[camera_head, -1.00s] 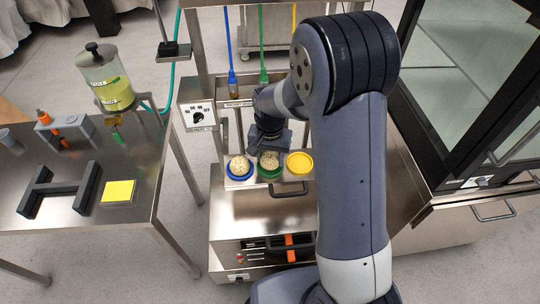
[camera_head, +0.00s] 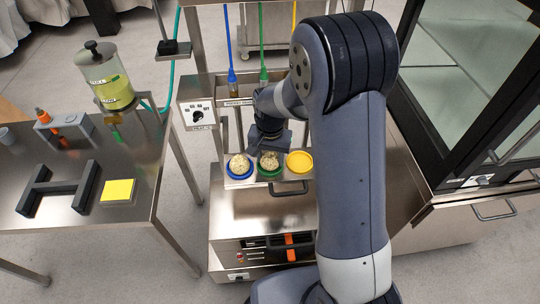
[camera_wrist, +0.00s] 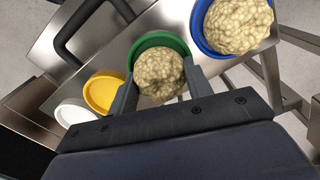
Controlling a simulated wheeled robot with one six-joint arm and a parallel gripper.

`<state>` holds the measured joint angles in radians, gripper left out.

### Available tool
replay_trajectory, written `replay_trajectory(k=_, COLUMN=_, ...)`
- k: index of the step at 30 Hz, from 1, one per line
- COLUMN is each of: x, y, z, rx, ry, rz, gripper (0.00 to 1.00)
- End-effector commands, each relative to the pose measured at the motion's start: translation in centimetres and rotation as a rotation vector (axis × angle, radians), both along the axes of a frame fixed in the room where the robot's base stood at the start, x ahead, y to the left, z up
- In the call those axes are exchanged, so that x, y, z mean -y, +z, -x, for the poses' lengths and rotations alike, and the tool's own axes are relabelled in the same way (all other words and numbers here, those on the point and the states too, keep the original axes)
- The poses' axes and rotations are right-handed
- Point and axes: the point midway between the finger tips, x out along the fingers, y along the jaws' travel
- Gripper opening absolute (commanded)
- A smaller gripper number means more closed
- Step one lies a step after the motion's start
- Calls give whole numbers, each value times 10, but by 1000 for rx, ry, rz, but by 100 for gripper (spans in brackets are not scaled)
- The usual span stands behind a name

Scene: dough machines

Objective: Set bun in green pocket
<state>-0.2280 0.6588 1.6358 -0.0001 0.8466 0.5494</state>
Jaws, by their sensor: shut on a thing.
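A lumpy pale bun (camera_wrist: 159,75) is between the fingers of my gripper (camera_wrist: 160,88) in the wrist view. My gripper is shut on it. The bun is at the green pocket (camera_wrist: 176,41), whose rim shows around its far side; in the head view the bun (camera_head: 269,160) also appears over the green pocket (camera_head: 270,174). I cannot tell whether it touches the pocket's bottom. My gripper (camera_head: 268,152) is just above the pocket row there.
A blue pocket (camera_wrist: 199,44) beside it holds another bun (camera_wrist: 238,24). A yellow pocket (camera_wrist: 104,92) and a white one (camera_wrist: 75,115) look empty. A dark handle (camera_wrist: 66,33) runs along the tray's front. A metal table (camera_head: 70,205) stands at left.

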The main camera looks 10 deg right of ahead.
Motion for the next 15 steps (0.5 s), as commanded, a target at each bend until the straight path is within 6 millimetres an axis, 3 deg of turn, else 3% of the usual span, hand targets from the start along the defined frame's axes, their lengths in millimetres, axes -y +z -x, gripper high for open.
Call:
replay_trajectory(k=11, x=0, y=-3, z=0, rx=0, ry=0, rz=0, gripper=24)
replay_trajectory(k=12, x=0, y=-3, z=0, rx=0, ry=0, rz=0, gripper=50)
replay_trajectory(k=15, x=0, y=-3, z=0, rx=0, ry=0, rz=0, gripper=58)
